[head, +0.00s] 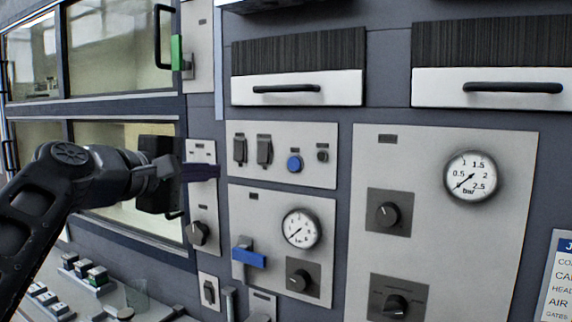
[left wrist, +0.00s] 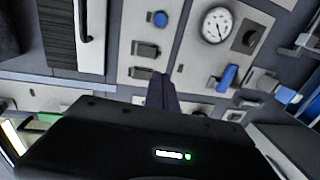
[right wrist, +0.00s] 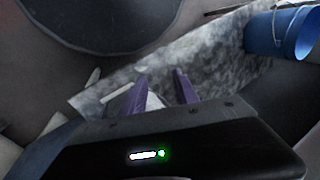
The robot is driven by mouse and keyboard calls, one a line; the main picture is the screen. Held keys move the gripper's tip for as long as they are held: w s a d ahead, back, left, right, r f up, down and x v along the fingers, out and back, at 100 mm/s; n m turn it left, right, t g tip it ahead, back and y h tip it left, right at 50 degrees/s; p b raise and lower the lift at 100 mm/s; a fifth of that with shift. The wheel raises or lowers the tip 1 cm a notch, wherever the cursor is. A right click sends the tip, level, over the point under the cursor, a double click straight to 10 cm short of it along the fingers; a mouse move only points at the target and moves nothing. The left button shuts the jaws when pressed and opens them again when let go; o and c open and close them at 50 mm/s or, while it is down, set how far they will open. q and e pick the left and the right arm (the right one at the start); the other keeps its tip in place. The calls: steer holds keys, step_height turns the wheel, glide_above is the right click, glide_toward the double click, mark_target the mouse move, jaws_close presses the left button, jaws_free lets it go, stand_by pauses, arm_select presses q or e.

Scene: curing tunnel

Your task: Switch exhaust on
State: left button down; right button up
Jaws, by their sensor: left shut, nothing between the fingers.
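No label reading "exhaust" is legible, so I cannot tell which control is the exhaust switch. The upper control panel (head: 308,179) carries two dark toggle-like switches, a left one (head: 240,150) and a right one (head: 264,151), a blue button (head: 295,164) and a small dark knob (head: 322,153). My left gripper (head: 214,172) is shut and empty, its purple fingers in front of the narrow panel left of these switches. In the left wrist view the fingertips (left wrist: 160,78) appear close to the switches; contact cannot be told. My right gripper (right wrist: 160,76) shows only in the right wrist view, open, apparently empty.
Below the upper panel are a gauge (head: 300,229), a blue lever (head: 249,258) and a knob (head: 302,280). A dark knob (head: 198,232) sits under my left gripper. Glass doors stand at left. A blue bucket (right wrist: 282,34) shows in the right wrist view.

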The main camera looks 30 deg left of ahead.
mark_target(262, 160)
arm_select(q)
steer(key=shift+s+d+r, duration=0.25)
steer(key=shift+r, duration=0.25)
steer(key=shift+s+d+r, duration=0.2)
steer(key=shift+s+r, duration=0.05)
steer(key=shift+r, duration=0.2)
arm_select(e)
steer(key=shift+w+d, duration=0.15)
steer(key=shift+w, duration=0.1)
arm_select(q)
steer(key=shift+w, duration=0.1)
